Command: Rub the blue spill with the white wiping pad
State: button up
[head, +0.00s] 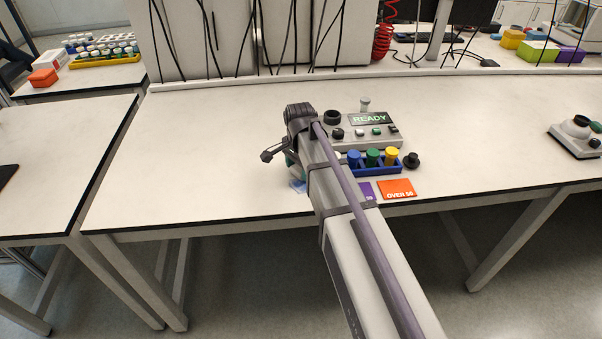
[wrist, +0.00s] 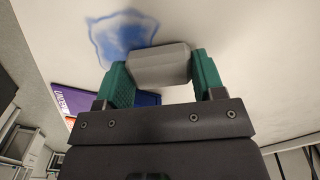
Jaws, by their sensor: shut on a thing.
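The blue spill (wrist: 122,32) is a pale blue patch with a darker blue edge on the white bench top in the wrist view. In the head view a small bluish bit of it (head: 299,186) shows beside my arm, which hides most of that spot. My gripper (wrist: 160,75) has green fingers and is shut on the white wiping pad (wrist: 158,64), a pale grey-white block. The pad overlaps the spill's lower right edge in the wrist view. I cannot tell whether it touches the bench top. The pad is hidden in the head view.
A control box with a READY display (head: 369,119), a blue rack with coloured caps (head: 381,165), a black knob-like piece (head: 412,160) and an orange card (head: 397,189) stand or lie right of my gripper. The bench left of it is clear.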

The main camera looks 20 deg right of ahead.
aim_at(306, 194)
jog(key=shift+s+a, duration=0.15)
jog(key=shift+s, duration=1.15)
jog(key=shift+s+a, duration=0.2)
jog(key=shift+s, duration=1.05)
jog(key=shift+s+a, duration=0.15)
jog(key=shift+s, duration=1.15)
notch_tip(306, 194, up, 8)
jog(key=p, duration=0.7)
jog(key=shift+w+f, duration=0.15)
jog(key=shift+f, duration=0.1)
jog(key=shift+f, duration=0.1)
jog(key=f+b, duration=0.3)
jog(key=f, duration=0.1)
jog(key=d+f+b, duration=0.1)
jog(key=f+b, duration=0.1)
jog(key=shift+b, duration=0.3)
jog(key=shift+f+b, duration=0.95)
jog(key=shift+b, duration=0.05)
